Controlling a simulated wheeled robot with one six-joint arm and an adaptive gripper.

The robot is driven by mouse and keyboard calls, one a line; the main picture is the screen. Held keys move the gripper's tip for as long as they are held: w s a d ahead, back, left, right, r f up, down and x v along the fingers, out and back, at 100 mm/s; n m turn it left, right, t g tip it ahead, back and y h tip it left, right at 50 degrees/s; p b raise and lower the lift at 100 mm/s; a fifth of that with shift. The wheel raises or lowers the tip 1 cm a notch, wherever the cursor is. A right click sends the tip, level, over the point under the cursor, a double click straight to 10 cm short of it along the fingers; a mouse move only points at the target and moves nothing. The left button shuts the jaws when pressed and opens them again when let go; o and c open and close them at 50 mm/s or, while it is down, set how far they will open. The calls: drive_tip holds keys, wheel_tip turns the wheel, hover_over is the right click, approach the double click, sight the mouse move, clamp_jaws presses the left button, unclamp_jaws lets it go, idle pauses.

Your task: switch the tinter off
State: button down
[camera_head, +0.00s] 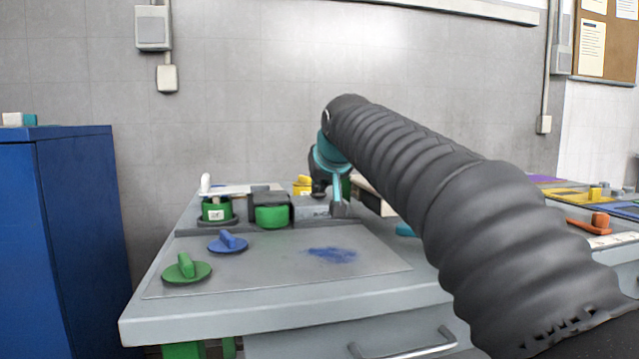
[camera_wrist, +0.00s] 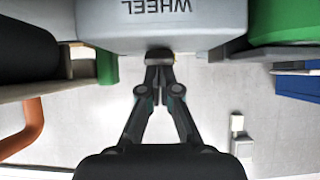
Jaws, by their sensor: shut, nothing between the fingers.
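No part in view is marked as the tinter, so I cannot tell which thing it is. A grey box with the word WHEEL (camera_wrist: 185,22) fills the upper middle of the wrist view. My gripper (camera_wrist: 159,56) is shut and empty, its fingertips at the near edge of this box; I cannot tell whether they touch. A small yellow bit shows just beside the tips. In the head view my gripper (camera_head: 319,188) is over the back of the grey bench (camera_head: 225,305), partly hidden by my arm. A labelled green holder with a white lever (camera_head: 216,210) stands to its left.
A green-and-dark block (camera_head: 271,214) sits left of my gripper. A green knob-like piece (camera_head: 187,270) and a blue one (camera_head: 228,242) lie on the front plate, beside a blue powder patch (camera_head: 331,254). A blue cabinet (camera_head: 80,220) stands at left. The plate's front is clear.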

drive_tip(key=shift+w+r, duration=0.1)
drive_tip(key=shift+w+a+r+p, duration=0.15)
drive_tip(key=shift+w+a+p, duration=0.05)
drive_tip(key=shift+w+p, duration=0.5)
drive_tip(key=shift+s, duration=0.1)
drive_tip(key=shift+r+p, duration=0.55)
drive_tip(key=shift+p, duration=0.05)
wheel_tip(320, 180, up, 4)
drive_tip(key=p, duration=0.3)
drive_tip(key=shift+f+p, duration=0.15)
drive_tip(key=shift+p, duration=0.15)
drive_tip(key=r+v, duration=0.1)
drive_tip(key=v, duration=0.8)
